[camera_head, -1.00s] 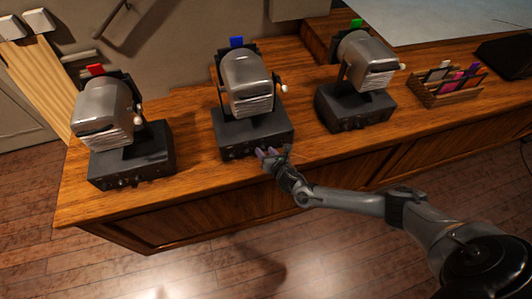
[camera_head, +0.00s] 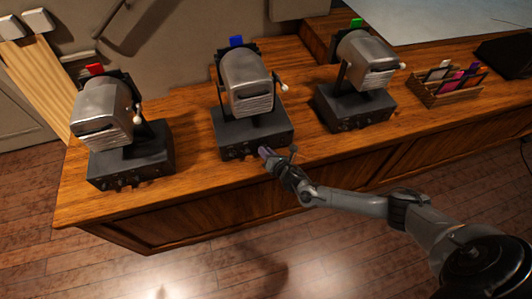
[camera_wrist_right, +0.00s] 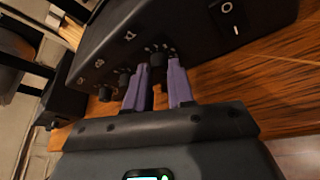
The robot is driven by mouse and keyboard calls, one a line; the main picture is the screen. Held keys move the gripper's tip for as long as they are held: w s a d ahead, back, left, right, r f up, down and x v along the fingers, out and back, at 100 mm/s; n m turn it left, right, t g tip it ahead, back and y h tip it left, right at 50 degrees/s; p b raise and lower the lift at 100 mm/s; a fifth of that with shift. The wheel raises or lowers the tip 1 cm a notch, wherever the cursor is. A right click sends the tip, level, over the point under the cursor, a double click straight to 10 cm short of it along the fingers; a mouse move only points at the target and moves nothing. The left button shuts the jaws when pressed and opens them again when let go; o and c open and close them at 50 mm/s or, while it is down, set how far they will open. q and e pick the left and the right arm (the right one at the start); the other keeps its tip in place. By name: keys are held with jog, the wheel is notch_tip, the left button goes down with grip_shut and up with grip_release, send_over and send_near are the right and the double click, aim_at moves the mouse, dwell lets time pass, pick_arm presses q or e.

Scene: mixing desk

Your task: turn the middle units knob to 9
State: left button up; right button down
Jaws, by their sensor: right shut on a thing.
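The middle projector (camera_head: 246,85), with a blue tab on top, stands on a dark control box (camera_head: 252,133) whose front carries a row of small knobs. My right gripper (camera_head: 265,152) is at the right part of that front. In the right wrist view, its purple fingers (camera_wrist_right: 161,87) are shut on the middle units knob (camera_wrist_right: 158,59), the knob nearest the power switch (camera_wrist_right: 231,15). Other knobs (camera_wrist_right: 105,93) of the row show to the left. The digit markings are too small to read. My left gripper is not in view.
A projector with a red tab (camera_head: 104,112) stands to the left and one with a green tab (camera_head: 368,63) to the right, on the same wooden desk (camera_head: 190,188). A wooden card holder (camera_head: 445,92) is at the far right. Space in front of the desk is clear.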

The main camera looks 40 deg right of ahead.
jog(key=shift+d+f+m+t+y+b, duration=0.1)
jog(key=shift+f+m+t+y+b, duration=0.1)
jog(key=shift+m+t+y+b, duration=0.6)
jog(key=shift+m, duration=0.8)
jog(key=c, duration=1)
grip_release()
jog(key=shift+s, duration=0.1)
